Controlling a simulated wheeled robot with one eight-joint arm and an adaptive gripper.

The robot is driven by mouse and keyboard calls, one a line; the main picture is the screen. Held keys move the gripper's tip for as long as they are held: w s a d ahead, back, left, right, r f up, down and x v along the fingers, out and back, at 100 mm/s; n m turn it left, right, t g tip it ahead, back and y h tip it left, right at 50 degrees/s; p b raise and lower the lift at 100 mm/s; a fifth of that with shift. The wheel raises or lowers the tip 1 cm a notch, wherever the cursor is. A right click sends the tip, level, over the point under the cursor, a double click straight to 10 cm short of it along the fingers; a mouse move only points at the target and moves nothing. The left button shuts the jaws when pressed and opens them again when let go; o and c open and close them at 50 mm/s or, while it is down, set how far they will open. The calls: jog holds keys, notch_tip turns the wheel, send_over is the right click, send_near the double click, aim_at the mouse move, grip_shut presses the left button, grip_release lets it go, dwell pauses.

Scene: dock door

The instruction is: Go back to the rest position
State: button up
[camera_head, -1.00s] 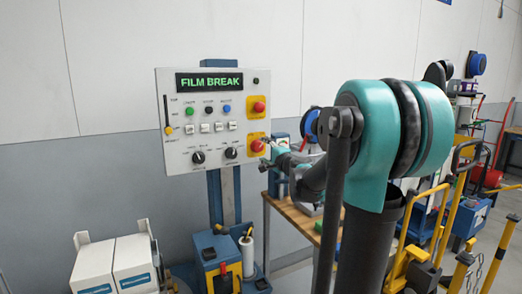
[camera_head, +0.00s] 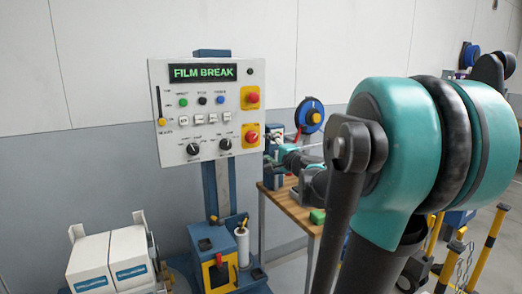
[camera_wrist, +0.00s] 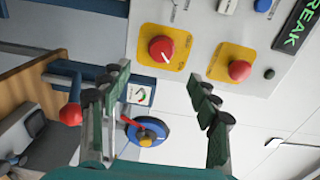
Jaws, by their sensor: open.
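My gripper (camera_wrist: 163,88) is open and empty in the wrist view, its two fingers spread wide in front of the control panel. In the head view my arm reaches in from the right, and its end is just right of the panel's lower right corner; the fingers are hard to make out there. The white control panel (camera_head: 168,115) stands upright on a blue post with a display reading FILM BREAK (camera_head: 202,72). Its lower red knob (camera_head: 250,137) and upper red button (camera_head: 252,98) sit on yellow plates. In the wrist view the red knob (camera_wrist: 161,48) lies beyond the fingertips, apart from them.
A wooden-topped workbench (camera_head: 296,213) stands behind my arm, with a blue reel (camera_head: 309,116) above it. White boxes (camera_head: 128,255) are at lower left. A blue and yellow unit (camera_head: 218,262) stands below the panel. Yellow posts (camera_head: 487,252) stand at right.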

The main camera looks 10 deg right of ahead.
jog(key=s+a+f+n+g, duration=0.45)
jog(key=s+f, duration=0.35)
jog(key=f, duration=0.2)
jog(key=s+a+f+n+g, duration=0.4)
jog(key=s+f+n, duration=0.25)
jog(key=f, duration=0.35)
jog(key=s+d+f+n+g+h, duration=0.1)
jog(key=s+d+f+g+h, duration=0.1)
jog(key=s+d+f, duration=0.2)
jog(key=s+d+f+n+g+h, duration=0.2)
jog(key=s+d+f, duration=0.3)
jog(key=s+f, duration=0.4)
jog(key=shift+s+f+h, duration=0.15)
jog(key=shift+s+h, duration=0.65)
jog(key=shift+s, duration=0.35)
jog(key=shift+g, duration=0.25)
